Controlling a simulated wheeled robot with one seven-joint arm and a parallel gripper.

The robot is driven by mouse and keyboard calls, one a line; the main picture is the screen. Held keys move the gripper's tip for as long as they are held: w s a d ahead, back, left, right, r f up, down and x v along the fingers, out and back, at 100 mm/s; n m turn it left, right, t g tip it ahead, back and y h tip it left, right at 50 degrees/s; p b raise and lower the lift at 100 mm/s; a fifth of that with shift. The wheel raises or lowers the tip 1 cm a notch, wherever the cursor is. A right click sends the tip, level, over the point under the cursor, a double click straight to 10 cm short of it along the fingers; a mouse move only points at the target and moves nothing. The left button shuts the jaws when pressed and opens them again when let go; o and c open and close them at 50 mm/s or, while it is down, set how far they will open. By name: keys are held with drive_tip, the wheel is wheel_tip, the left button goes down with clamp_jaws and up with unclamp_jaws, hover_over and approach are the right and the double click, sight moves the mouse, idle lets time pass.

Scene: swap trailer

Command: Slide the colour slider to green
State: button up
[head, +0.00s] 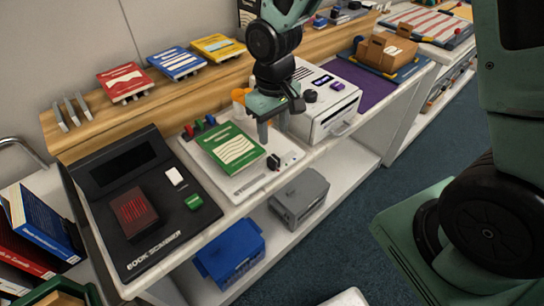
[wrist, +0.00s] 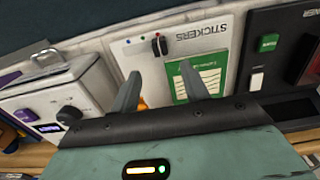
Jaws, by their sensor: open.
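The sticker panel is a white board marked STICKERS (wrist: 222,22); it also shows in the head view (head: 240,186). The colour slider's dark knob (wrist: 160,44) stands near the panel's front edge, and in the head view (head: 273,162) it is right of the green book (head: 232,148). The green book lies on the panel and also shows in the wrist view (wrist: 188,82). My gripper (head: 275,133) is open and empty above the panel, its fingers (wrist: 160,70) either side of the knob's line, apart from it.
A black book scanner (head: 150,205) is left of the panel, and a white machine with knobs (head: 325,100) is right of it. Red, green and blue pieces (head: 199,127) stand at the panel's back. Red, blue and yellow books (head: 176,63) rest on the rear ledge.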

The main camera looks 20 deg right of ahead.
sight(273, 158)
wheel_tip(273, 158, down, 11)
drive_tip(key=shift+r, duration=0.2)
